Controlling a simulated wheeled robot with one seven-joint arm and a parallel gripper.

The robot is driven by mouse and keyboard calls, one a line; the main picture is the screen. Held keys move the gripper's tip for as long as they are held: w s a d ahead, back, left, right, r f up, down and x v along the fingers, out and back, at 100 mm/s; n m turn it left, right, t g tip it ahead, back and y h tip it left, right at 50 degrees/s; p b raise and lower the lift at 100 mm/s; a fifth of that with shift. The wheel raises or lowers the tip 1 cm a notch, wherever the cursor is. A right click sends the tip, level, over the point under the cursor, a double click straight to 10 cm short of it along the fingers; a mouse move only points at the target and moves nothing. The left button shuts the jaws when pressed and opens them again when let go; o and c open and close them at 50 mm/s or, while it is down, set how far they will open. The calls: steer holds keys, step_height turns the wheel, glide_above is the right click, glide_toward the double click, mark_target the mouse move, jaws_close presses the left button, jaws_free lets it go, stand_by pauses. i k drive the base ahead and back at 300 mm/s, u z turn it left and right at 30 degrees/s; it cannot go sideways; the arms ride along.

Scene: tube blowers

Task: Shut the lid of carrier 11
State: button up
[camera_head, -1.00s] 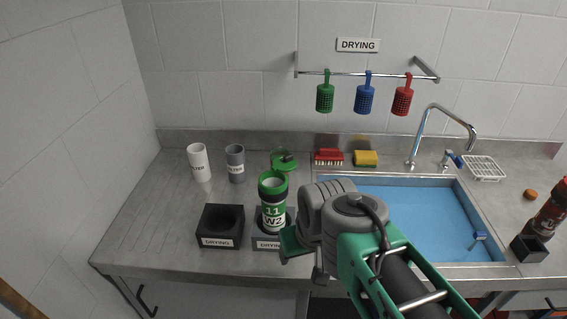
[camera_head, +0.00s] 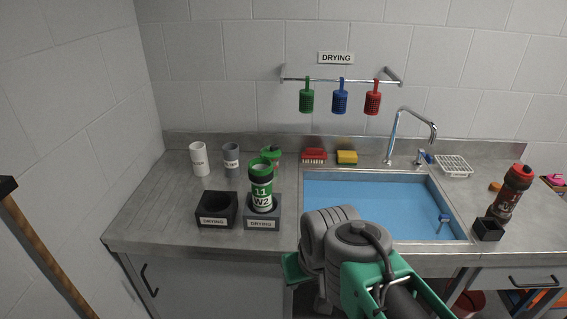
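Carrier 11 (camera_head: 261,192) is a green and white tube marked "11 W2". It stands upright in the right one of two dark holders labelled DRYING (camera_head: 262,222). Its green lid (camera_head: 272,153) shows behind the top of the tube, swung open to the back. My gripper (camera_head: 290,270) is low in front of the counter's front edge, to the right of and below the carrier, apart from it. Its fingers are mostly hidden by my own wrist, so I cannot see whether they are open.
The left black holder (camera_head: 216,222) is empty. A white cup (camera_head: 199,159) and a grey cup (camera_head: 231,155) stand behind it. A red brush (camera_head: 314,156) and a yellow sponge (camera_head: 347,157) lie behind the blue sink (camera_head: 375,205).

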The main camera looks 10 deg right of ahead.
mark_target(274, 151)
steer(key=k, duration=1.05)
steer(key=u, duration=0.65)
steer(key=i, duration=1.65)
steer(key=z, duration=0.55)
